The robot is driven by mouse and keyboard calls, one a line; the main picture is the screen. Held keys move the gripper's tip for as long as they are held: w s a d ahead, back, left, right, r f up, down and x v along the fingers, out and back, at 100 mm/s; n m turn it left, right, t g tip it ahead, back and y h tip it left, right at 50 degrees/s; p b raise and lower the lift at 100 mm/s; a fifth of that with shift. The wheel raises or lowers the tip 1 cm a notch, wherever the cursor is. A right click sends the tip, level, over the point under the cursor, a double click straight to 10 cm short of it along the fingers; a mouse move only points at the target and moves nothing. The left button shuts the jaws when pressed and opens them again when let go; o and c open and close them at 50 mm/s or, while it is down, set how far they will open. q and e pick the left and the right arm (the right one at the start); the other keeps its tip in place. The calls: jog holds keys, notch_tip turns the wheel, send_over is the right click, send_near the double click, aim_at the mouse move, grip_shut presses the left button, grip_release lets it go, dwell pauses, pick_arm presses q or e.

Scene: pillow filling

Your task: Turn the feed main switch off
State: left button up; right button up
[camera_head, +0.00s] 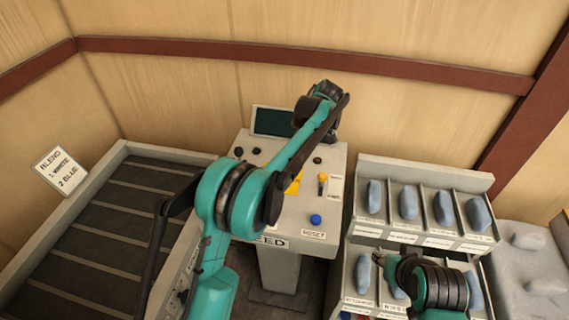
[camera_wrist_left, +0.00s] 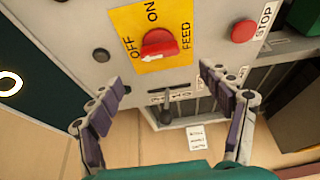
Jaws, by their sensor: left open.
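The feed main switch is a red rotary knob (camera_wrist_left: 160,43) on a yellow plate (camera_wrist_left: 180,18) marked OFF, ON and FEED. Its white arrow points left in the left wrist view, on the side of the OFF word. In the head view the yellow plate (camera_head: 294,184) is mostly hidden behind my left arm. My left gripper (camera_wrist_left: 161,76) is open and empty. Its fingers are spread to either side below the knob in the left wrist view, apart from it. In the head view its fingers are hidden. My right arm shows at lower right; its fingers are not clear.
A red STOP button (camera_wrist_left: 243,30) is near the right finger. The panel also has a dark screen (camera_head: 273,122), a blue RESET button (camera_head: 315,219) and an orange-topped lever (camera_head: 322,178). A bin rack (camera_head: 425,162) with grey-blue pieces stands right; a slatted conveyor (camera_head: 100,225) is left.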

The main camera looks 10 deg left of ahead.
pick_arm(q)
jog(key=v, duration=0.3)
jog(key=shift+d+r, duration=0.1)
jog(key=shift+r, duration=0.2)
jog(key=s+a+m+t+h+b, duration=0.25)
jog(key=s+m, duration=0.25)
jog(key=s, duration=0.3)
jog(key=s+a+m+t+h+b, duration=0.1)
jog(key=s+a+m+b, duration=0.25)
jog(key=s, duration=0.35)
jog(key=s+a+f+m+t+b, duration=0.1)
jog(key=s+f+m+t+b, duration=0.1)
jog(key=s+f+m, duration=0.2)
jog(key=s+a+f+m+t+h+b, duration=0.1)
jog(key=s+f+m, duration=0.4)
jog(key=s, duration=0.8)
notch_tip(320, 180, down, 3)
jog(key=shift+a+f+t+b, duration=0.1)
jog(key=shift+a+t+b, duration=0.2)
jog(key=shift+b, duration=0.25)
